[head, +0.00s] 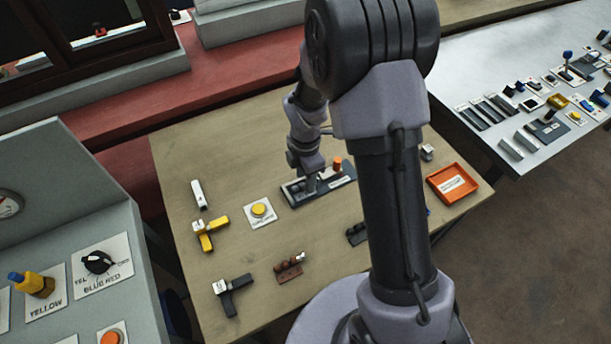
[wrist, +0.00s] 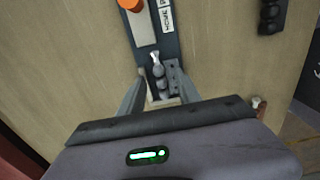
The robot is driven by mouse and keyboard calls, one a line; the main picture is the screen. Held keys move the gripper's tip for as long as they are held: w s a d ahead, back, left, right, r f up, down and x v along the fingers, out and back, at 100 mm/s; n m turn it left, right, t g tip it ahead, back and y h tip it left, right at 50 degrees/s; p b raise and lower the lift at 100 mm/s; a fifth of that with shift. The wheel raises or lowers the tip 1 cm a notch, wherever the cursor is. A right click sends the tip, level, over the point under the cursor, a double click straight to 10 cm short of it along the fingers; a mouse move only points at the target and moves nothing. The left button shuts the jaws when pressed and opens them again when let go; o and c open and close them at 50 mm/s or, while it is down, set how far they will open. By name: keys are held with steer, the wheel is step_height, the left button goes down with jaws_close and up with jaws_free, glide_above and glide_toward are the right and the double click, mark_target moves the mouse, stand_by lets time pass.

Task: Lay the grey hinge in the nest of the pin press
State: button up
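The pin press (head: 320,187) is a long dark base on the table with an orange knob (head: 337,163) at its right end. In the wrist view the base (wrist: 172,48) runs up from between my fingers. My gripper (head: 311,184) is down at the left end of the press. In the wrist view, the fingers (wrist: 161,84) stand either side of a small grey part with rounded knuckles, seemingly the grey hinge (wrist: 174,78), at the nest. I cannot tell whether the fingers press on it or whether it rests fully in the nest. The fingers hide its sides.
A yellow button (head: 259,209), a yellow hinge (head: 206,240), a black hinge (head: 233,294) and a brown pin block (head: 289,270) lie left and in front of the press. An orange tray (head: 470,192) is at the right. A dark block (head: 356,234) lies near my arm.

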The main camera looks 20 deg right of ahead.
step_height(320, 180, up, 18)
steer(key=p, duration=0.6)
steer(key=shift+f+p, duration=0.2)
steer(key=shift+p, duration=0.15)
